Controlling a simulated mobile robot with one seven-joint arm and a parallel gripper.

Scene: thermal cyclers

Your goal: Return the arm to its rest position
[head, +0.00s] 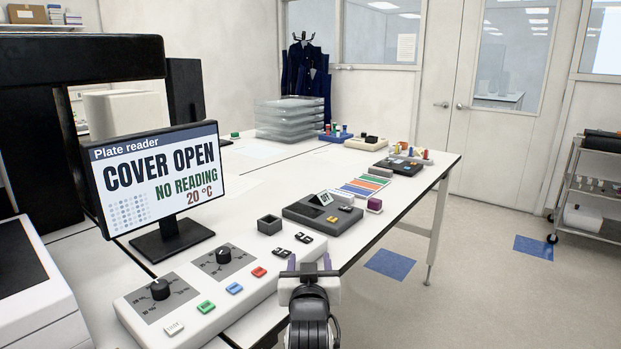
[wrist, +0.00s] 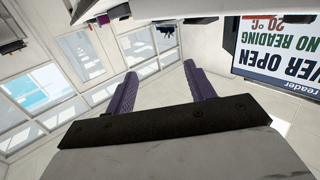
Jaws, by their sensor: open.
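My gripper (head: 308,264) shows in the head view at the bottom middle, by the right end of the white control panel and near the bench's front edge. In the wrist view its two purple fingers (wrist: 162,90) stand apart with nothing between them. The wrist view is upside down, with windows at left and the monitor at upper right. My gripper holds nothing. Whether it touches the panel cannot be told from the head view.
The white control panel (head: 190,318) has knobs and coloured buttons. A monitor (head: 158,180) reading "COVER OPEN" stands behind it. A dark device (head: 322,222) and a small dark box (head: 269,224) sit on the bench (head: 262,180).

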